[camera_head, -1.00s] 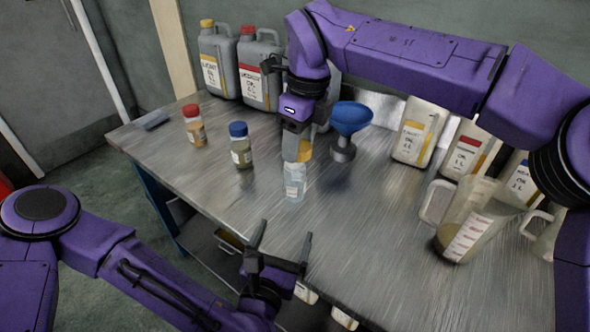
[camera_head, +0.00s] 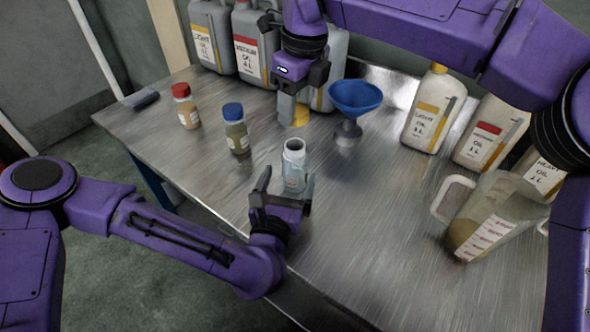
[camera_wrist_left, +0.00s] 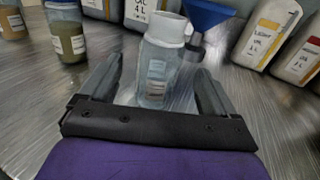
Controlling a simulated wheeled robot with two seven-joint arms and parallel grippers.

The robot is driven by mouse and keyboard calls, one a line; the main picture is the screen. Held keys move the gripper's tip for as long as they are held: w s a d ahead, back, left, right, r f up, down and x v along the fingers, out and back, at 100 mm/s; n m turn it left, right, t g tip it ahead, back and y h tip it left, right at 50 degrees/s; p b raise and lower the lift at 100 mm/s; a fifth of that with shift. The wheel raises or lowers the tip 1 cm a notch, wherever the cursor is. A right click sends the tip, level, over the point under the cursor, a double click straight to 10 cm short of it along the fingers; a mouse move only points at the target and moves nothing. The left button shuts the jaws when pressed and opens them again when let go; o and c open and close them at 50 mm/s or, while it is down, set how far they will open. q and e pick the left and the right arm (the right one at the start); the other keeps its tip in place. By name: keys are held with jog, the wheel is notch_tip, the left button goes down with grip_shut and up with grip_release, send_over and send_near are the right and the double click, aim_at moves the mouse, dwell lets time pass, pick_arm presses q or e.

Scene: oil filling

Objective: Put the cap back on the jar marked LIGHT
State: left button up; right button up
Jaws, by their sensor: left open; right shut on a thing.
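An uncapped clear jar (camera_head: 293,172) with a white neck stands upright near the table's front edge; its label is too small to read. It also shows in the left wrist view (camera_wrist_left: 156,82). My left gripper (camera_head: 286,192) is open, low at the near side of the jar. In the left wrist view its fingers (camera_wrist_left: 160,80) point at the jar, one to each side of it. My right gripper (camera_head: 290,112) is shut on a yellow cap (camera_head: 301,116), behind the jar and apart from it. The gripper partly hides the cap.
A red-capped jar (camera_head: 186,108) and a blue-capped jar (camera_head: 236,130) stand to the left. A blue funnel (camera_head: 355,97) on a stand is behind right. A measuring jug (camera_head: 490,220) and white oil bottles (camera_head: 434,108) are to the right. Grey canisters (camera_head: 251,45) stand at the back.

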aim_at(297, 156)
pick_arm(q)
jog(key=x, duration=0.7)
jog(key=shift+w+d, duration=0.1)
jog(key=shift+w, duration=0.25)
pick_arm(e)
jog(key=shift+s+r, duration=0.1)
jog(key=shift+s, duration=0.05)
pick_arm(q)
jog(key=c, duration=1.5)
jog(key=shift+c, duration=0.2)
pick_arm(e)
jog(key=shift+f, duration=2.55)
jog(key=shift+f, duration=0.85)
jog(key=shift+f, duration=0.55)
